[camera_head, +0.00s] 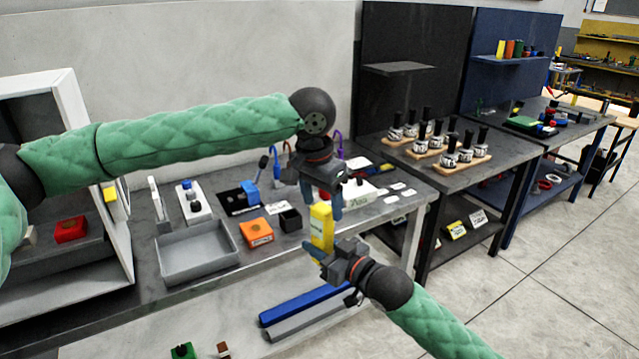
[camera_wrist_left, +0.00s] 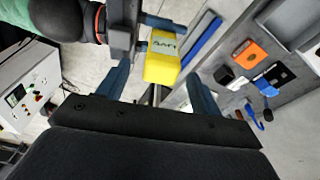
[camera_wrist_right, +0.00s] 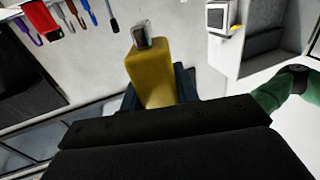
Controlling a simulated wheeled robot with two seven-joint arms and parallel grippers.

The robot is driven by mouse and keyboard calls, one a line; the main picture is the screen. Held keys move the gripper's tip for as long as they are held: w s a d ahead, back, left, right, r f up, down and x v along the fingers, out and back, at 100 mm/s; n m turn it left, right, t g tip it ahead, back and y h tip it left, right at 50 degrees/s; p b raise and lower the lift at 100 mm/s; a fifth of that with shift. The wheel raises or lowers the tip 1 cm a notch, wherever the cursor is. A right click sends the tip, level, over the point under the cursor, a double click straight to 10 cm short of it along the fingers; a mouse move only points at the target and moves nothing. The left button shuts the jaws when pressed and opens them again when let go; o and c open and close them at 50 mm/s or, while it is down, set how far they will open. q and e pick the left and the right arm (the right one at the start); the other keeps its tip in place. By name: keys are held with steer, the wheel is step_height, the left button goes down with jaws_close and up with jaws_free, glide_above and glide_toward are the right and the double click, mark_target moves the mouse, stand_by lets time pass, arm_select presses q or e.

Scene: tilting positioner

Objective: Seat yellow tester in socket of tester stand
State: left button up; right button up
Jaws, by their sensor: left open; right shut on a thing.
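The yellow tester (camera_head: 321,228) is a tall yellow block held upright in front of the bench. My right gripper (camera_head: 325,257) is shut on its lower part. In the right wrist view the tester (camera_wrist_right: 155,78) stands between the fingers, with a grey metal tip at its far end. My left gripper (camera_head: 323,203) is open, just above the tester's top. In the left wrist view the tester (camera_wrist_left: 162,62) shows a pale lettered label, between and beyond the open fingers; I cannot tell whether they touch it. I cannot tell which bench item is the tester stand.
On the bench are a grey tray (camera_head: 197,270), an orange box (camera_head: 256,232), a small black open box (camera_head: 290,221), and a white block with dark fittings (camera_head: 192,203). A white-framed cabinet (camera_head: 72,110) stands left. A blue bar (camera_head: 305,303) lies below.

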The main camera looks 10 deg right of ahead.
arm_select(q)
steer(key=shift+w+d+f, duration=0.15)
steer(key=shift+f, duration=1)
steer(key=shift+w+d+f, duration=0.1)
steer(key=shift+f, duration=1.05)
steer(key=shift+c, duration=0.3)
steer(key=c, duration=1.1)
steer(key=shift+c, duration=0.6)
arm_select(e)
steer(key=o, duration=1.2)
steer(key=shift+c, duration=0.2)
